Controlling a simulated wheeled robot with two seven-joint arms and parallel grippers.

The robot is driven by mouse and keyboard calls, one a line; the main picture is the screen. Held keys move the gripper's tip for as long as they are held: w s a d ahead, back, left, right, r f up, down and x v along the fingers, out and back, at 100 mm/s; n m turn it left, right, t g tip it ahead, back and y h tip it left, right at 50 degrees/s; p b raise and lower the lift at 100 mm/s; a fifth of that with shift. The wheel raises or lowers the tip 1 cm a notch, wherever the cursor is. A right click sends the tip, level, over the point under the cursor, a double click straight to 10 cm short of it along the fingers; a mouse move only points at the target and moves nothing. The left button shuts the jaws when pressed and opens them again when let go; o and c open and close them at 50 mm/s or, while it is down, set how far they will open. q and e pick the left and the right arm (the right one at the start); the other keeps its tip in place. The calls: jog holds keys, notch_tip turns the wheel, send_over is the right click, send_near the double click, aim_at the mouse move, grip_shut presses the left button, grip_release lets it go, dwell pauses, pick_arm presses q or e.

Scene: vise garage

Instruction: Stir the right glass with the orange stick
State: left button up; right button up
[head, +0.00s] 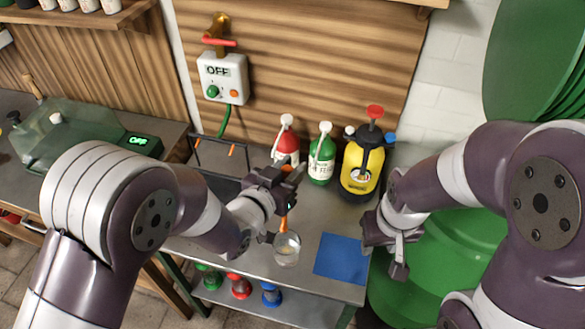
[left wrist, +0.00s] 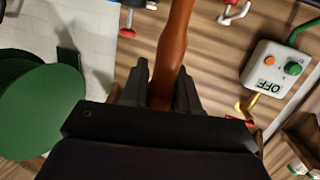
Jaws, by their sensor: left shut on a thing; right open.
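The orange stick (left wrist: 171,45) is between the two fingers of my left gripper (left wrist: 160,88), which is shut on it. In the head view my left gripper (head: 287,178) is above the table, and a short part of the stick (head: 284,223) shows below it. A clear glass (head: 287,249) stands on the metal table just below the stick. I cannot tell whether the stick's tip is inside the glass. No second glass is clearly visible; my left arm covers the table to the left. My right gripper (head: 385,249) is open and empty, right of the blue mat.
A blue mat (head: 341,257) lies right of the glass on the metal table (head: 307,285). A red bottle (head: 287,145), a green bottle (head: 322,160) and a yellow sprayer (head: 362,168) stand behind. A switch box (head: 223,78) hangs on the wall.

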pick_arm(q)
notch_tip(320, 180, down, 12)
jog(key=b, duration=1)
jog(key=shift+s+d, duration=0.25)
jog(key=shift+s, duration=0.1)
pick_arm(e)
notch_tip(320, 180, down, 11)
jog(key=shift+d, duration=0.4)
jog(key=shift+s+r, duration=0.1)
